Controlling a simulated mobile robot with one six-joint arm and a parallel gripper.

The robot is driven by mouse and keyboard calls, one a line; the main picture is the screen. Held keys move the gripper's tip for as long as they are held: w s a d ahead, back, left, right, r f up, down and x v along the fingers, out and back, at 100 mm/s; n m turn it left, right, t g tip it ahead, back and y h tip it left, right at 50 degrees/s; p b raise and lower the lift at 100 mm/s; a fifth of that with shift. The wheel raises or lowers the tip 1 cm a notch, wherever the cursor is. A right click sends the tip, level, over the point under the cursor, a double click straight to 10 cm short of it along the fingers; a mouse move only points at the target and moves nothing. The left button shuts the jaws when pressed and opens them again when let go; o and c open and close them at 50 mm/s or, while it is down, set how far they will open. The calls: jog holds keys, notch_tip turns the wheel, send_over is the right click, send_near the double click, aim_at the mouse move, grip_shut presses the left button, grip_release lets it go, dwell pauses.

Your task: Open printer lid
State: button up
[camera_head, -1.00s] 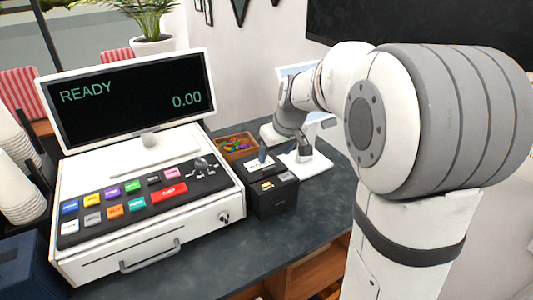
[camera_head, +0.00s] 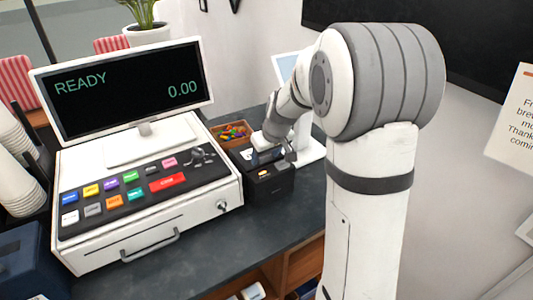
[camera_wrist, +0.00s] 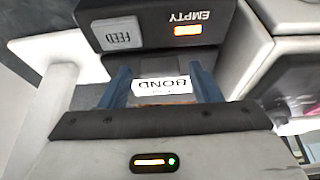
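The printer (camera_head: 268,186) is a small black box on the counter, right of the cash register. In the wrist view its front part (camera_wrist: 150,28) shows upside down at the top, with a grey FEED button (camera_wrist: 117,34) and a lit orange light (camera_wrist: 188,30) by the word EMPTY. My gripper (camera_head: 264,154) is low over the printer's top. In the wrist view my gripper's (camera_wrist: 163,76) two blue fingers stand apart, with a white label (camera_wrist: 165,86) showing between them. Whether the fingers touch the printer, and how the lid sits, I cannot tell.
The white register (camera_head: 140,190) with its READY screen (camera_head: 125,98) stands close left of the printer. A wooden box of colourful bits (camera_head: 232,132) is behind the printer, and a white tablet stand (camera_head: 303,140) is behind right. Dark counter (camera_head: 270,230) is clear in front.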

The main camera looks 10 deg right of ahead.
grip_shut()
dwell(0.4)
jog(key=shift+w+r, duration=0.1)
